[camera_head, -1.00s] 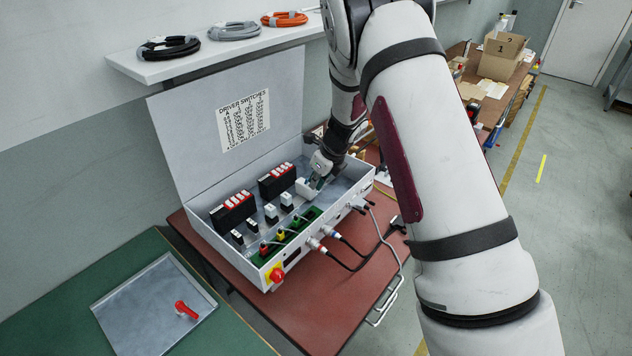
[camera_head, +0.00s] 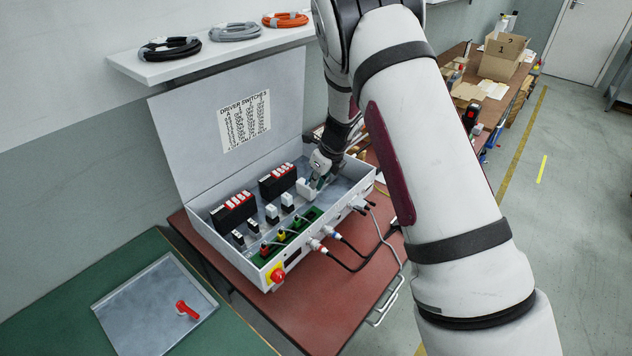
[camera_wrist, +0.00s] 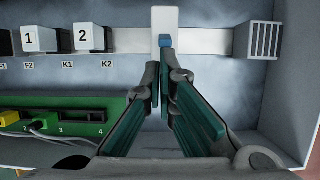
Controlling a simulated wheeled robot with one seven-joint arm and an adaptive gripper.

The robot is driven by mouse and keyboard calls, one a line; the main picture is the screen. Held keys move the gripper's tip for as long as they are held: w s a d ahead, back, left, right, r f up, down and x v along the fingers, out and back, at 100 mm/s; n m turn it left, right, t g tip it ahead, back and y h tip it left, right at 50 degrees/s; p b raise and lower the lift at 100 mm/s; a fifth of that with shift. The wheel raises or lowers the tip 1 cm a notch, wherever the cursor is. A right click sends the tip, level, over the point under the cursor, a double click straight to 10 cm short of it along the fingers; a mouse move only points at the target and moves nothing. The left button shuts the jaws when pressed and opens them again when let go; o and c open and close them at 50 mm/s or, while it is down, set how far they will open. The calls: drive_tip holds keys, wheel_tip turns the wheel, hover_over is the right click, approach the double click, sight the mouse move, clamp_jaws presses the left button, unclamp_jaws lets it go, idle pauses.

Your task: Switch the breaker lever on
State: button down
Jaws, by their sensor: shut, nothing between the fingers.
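The white breaker (camera_wrist: 165,18) sits on a metal rail inside the open switch box, at the top middle of the wrist view. Its small blue lever (camera_wrist: 165,41) shows at the breaker's lower front. My gripper (camera_wrist: 161,68) is shut and empty, with its green-padded fingers pointing at the breaker. The fingertips are right at the blue lever and partly overlap it in the picture; I cannot tell whether they touch it. In the head view my gripper (camera_head: 318,182) reaches into the right part of the box, beside the white breaker (camera_head: 305,187).
The grey box (camera_head: 228,262) stands on a red table (camera_head: 330,318) with its lid up behind. Relays marked 1 and 2 (camera_wrist: 82,38) are left of the breaker. A green terminal board (camera_wrist: 85,118) lies below them. A vented block (camera_wrist: 264,41) is to the right.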

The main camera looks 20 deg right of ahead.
drive_tip(key=shift+w+a+r+g+h+b, duration=0.35)
drive_tip(key=shift+g+h+b, duration=0.2)
drive_tip(key=shift+g+b, duration=0.2)
drive_tip(key=shift+w+a+r+g+h+b, duration=0.1)
drive_tip(key=shift+w+r+g+h+b, duration=0.1)
drive_tip(key=shift+w+g+h+b, duration=0.4)
idle(1.4)
drive_tip(key=shift+s+r+g, duration=0.2)
drive_tip(key=shift+s+g, duration=0.05)
drive_tip(key=shift+r, duration=0.7)
wheel_tip(320, 180, up, 12)
idle(0.5)
drive_tip(key=shift+s, duration=0.1)
